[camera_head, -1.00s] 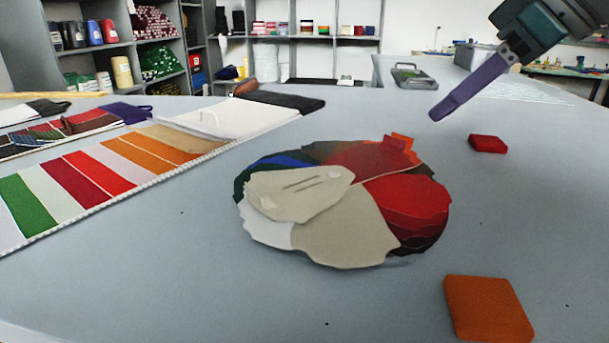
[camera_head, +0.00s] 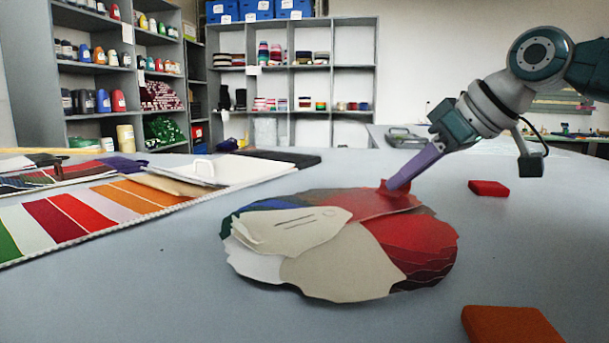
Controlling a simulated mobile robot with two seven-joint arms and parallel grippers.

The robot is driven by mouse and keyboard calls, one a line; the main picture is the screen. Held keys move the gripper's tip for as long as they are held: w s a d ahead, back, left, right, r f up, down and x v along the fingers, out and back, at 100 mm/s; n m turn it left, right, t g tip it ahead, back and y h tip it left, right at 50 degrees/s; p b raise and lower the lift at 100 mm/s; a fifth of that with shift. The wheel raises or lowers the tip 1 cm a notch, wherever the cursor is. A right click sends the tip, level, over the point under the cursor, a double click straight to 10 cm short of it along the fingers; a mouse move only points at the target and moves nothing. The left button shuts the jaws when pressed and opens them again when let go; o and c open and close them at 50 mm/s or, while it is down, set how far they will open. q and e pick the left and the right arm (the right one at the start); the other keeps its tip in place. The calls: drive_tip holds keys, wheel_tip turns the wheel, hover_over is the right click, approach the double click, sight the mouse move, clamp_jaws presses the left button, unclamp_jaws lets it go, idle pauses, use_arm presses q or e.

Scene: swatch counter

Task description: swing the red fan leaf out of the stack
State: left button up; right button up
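The swatch fan (camera_head: 340,262) lies spread on the grey counter in the middle of the head view, with beige, white, blue, green and red leaves. The red fan leaf (camera_head: 362,203) lies at its far side, and darker red leaves (camera_head: 420,245) overlap at the right. My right gripper (camera_head: 394,188) reaches down from the right. Its purple finger tip is at the far edge of the red leaf, seemingly touching a small red tab there. The finger shows side-on, so its opening and any hold are hidden. My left gripper is out of view.
A red block (camera_head: 488,188) lies right of the fan and an orange block (camera_head: 512,325) at the front right. A striped swatch card (camera_head: 85,215) and a white folder (camera_head: 235,172) lie at the left. The front left counter is clear.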

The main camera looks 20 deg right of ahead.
drive_tip(key=shift+w+f, duration=0.1)
drive_tip(key=shift+f, duration=0.05)
drive_tip(key=shift+c, duration=0.3)
clamp_jaws()
idle(1.1)
